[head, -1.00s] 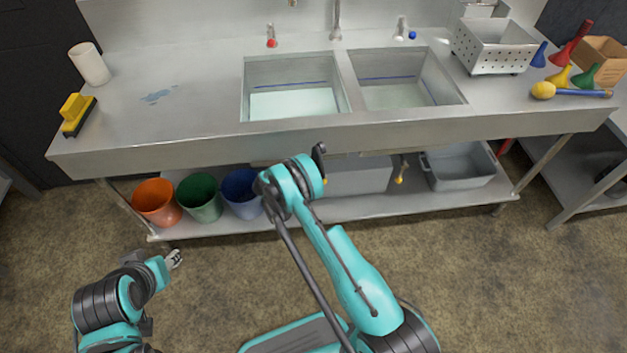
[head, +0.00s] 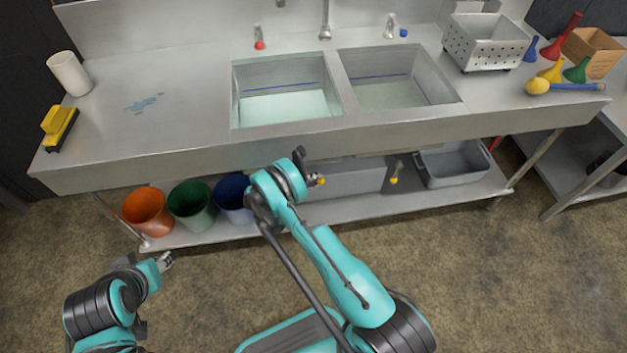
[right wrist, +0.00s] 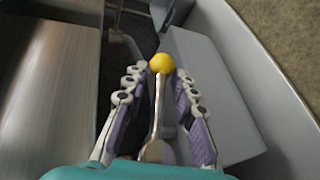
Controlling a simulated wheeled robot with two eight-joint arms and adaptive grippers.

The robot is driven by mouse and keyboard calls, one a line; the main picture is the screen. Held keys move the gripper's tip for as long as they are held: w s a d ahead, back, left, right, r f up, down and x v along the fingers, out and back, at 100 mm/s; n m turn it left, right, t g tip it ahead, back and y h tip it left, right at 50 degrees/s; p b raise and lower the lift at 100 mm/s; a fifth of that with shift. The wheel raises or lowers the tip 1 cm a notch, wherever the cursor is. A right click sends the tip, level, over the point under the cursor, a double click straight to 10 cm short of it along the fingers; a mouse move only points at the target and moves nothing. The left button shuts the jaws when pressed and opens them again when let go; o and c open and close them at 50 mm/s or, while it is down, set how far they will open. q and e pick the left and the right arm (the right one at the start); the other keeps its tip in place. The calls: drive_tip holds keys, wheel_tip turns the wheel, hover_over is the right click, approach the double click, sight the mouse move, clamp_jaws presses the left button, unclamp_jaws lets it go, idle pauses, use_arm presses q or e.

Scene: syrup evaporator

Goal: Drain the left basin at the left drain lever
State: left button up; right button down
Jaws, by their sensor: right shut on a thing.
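The left basin (head: 283,68) is sunk in the steel counter, with pale water in it and a blue line on its wall. The left drain lever's yellow knob (head: 319,181) shows below the counter, beside my right gripper (head: 308,178). In the right wrist view the lever's rod (right wrist: 159,105) runs between the fingers of my right gripper (right wrist: 160,92), which is shut on it; the yellow knob (right wrist: 162,64) sits at the fingertips. My left gripper (head: 166,262) hangs low, empty, away from the counter; its jaw gap is too small to judge.
The other yellow-knobbed lever (head: 393,181) hangs below the right basin (head: 400,78). A grey tub (head: 455,167) and orange (head: 147,211), green (head: 190,204) and blue (head: 232,197) buckets stand on the lower shelf. The counter's front edge lies above my right gripper.

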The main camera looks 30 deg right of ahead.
drive_tip(key=c, duration=1.2)
unclamp_jaws()
drive_tip(key=shift+a, duration=0.1)
drive_tip(key=v, duration=1.2)
